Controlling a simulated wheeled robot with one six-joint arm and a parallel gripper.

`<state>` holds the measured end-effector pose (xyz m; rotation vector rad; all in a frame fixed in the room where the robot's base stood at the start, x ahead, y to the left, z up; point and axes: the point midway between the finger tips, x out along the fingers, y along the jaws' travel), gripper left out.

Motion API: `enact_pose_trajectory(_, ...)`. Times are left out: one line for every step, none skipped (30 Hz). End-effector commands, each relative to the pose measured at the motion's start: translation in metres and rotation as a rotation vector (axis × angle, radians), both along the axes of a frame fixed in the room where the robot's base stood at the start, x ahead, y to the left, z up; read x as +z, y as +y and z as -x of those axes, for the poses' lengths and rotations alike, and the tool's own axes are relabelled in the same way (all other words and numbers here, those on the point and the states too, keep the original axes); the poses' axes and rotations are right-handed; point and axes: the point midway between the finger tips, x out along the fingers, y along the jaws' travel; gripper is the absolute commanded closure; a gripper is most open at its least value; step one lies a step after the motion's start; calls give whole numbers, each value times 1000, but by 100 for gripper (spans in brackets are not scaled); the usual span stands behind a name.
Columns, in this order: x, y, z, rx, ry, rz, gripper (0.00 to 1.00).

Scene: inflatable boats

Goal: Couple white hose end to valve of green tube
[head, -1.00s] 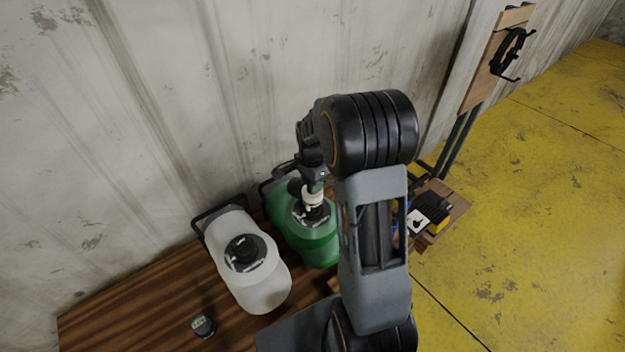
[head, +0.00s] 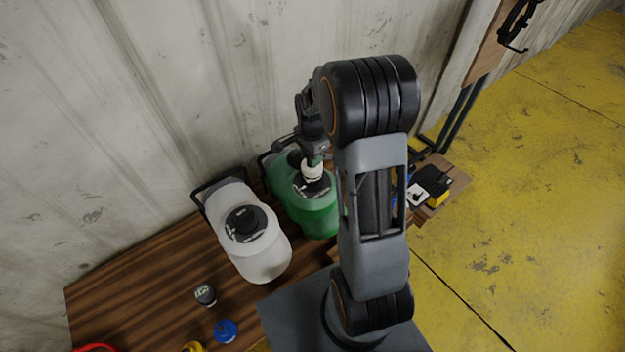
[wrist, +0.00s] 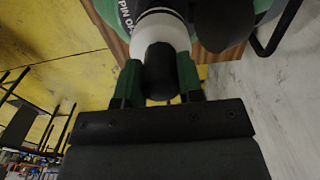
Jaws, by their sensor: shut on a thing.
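The green tube (head: 318,218) stands on the wooden bench against the wall. Its black top also shows in the wrist view (wrist: 126,14). The white hose end (wrist: 172,30) has a white collar and a black stub. My gripper (wrist: 160,75) is shut on the hose end, with a green finger on each side of the black stub. In the head view my gripper (head: 316,155) is over the green tube's top, with the white collar (head: 312,170) just below it. The collar hides the valve, and I cannot tell whether the two are joined.
A white tube (head: 262,252) stands left of the green one. A small black cap (head: 206,295), a blue cap (head: 225,331) and a yellow item (head: 193,347) lie at the bench front. A wall rises close behind. Open yellow floor (head: 530,200) is at right.

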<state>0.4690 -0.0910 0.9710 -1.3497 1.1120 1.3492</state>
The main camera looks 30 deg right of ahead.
Motion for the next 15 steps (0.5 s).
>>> enact_pose_trajectory(0, 0, 0, 0, 0, 0, 91)
enact_pose_trajectory(0, 0, 0, 0, 0, 0, 91)
enact_pose_trajectory(0, 0, 0, 0, 0, 0, 91)
enact_pose_trajectory(0, 0, 0, 0, 0, 0, 91)
enact_pose_trajectory(0, 0, 0, 0, 0, 0, 91)
enact_pose_trajectory(-1, 0, 0, 0, 0, 0, 91)
enact_pose_trajectory(-1, 0, 0, 0, 0, 0, 91)
enact_pose_trajectory(-2, 0, 0, 0, 0, 0, 91)
enact_pose_trajectory(-3, 0, 0, 0, 0, 0, 91)
enact_pose_trajectory(-3, 0, 0, 0, 0, 0, 91)
enact_pose_trajectory(-4, 0, 0, 0, 0, 0, 91)
enact_pose_trajectory(-6, 0, 0, 0, 0, 0, 91)
enact_pose_trajectory(-7, 0, 0, 0, 0, 0, 91)
enact_pose_trajectory(-8, 0, 0, 0, 0, 0, 91)
enact_pose_trajectory(-10, 0, 0, 0, 0, 0, 91)
